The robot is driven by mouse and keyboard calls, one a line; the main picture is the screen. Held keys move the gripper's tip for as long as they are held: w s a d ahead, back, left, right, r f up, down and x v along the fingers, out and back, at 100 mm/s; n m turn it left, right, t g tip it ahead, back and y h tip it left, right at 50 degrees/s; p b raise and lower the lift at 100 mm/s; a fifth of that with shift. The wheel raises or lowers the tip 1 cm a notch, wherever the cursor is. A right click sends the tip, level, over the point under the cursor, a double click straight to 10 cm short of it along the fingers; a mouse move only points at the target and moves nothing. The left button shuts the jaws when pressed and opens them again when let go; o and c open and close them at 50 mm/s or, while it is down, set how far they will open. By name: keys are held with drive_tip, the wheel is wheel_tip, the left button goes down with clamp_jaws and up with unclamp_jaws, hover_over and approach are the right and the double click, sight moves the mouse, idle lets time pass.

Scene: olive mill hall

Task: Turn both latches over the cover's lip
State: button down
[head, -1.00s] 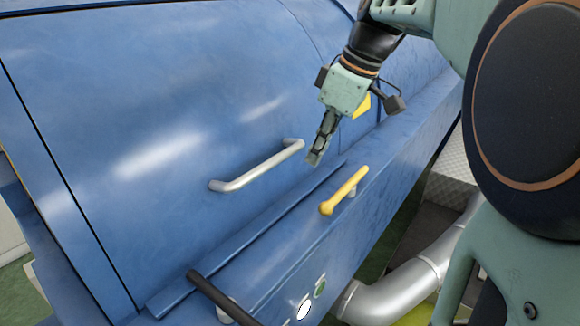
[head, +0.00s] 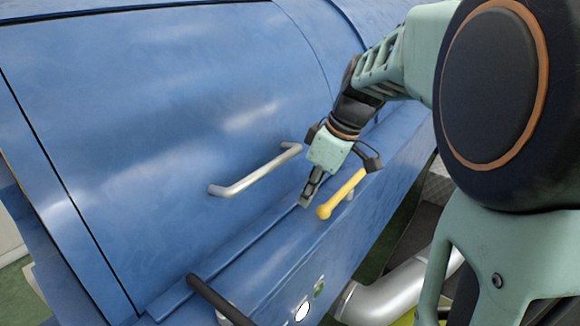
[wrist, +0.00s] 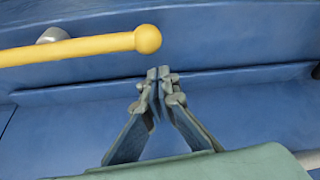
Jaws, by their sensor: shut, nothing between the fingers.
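The blue cover (head: 120,110) is down, with its lip (head: 240,240) running along the lower edge. One latch is a yellow lever (head: 343,193) with a round knob end, on the blue front below the lip. The other latch is a black lever (head: 215,297) at the lower left. My gripper (head: 306,201) is shut and empty, beside the yellow lever's knob, on the cover side. In the wrist view the yellow lever (wrist: 80,48) lies left of my fingertips (wrist: 157,78), apart from them.
A grey bar handle (head: 255,170) sticks out from the cover, left of my gripper. A green button (head: 319,289) and a white oval (head: 303,312) are on the front panel. A silver pipe (head: 390,295) runs at the lower right.

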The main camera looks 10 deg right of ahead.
drive_tip(key=shift+s+d+f, duration=0.15)
drive_tip(key=shift+s+d, duration=0.35)
drive_tip(key=shift+d, duration=0.2)
drive_tip(key=shift+s+d, duration=0.1)
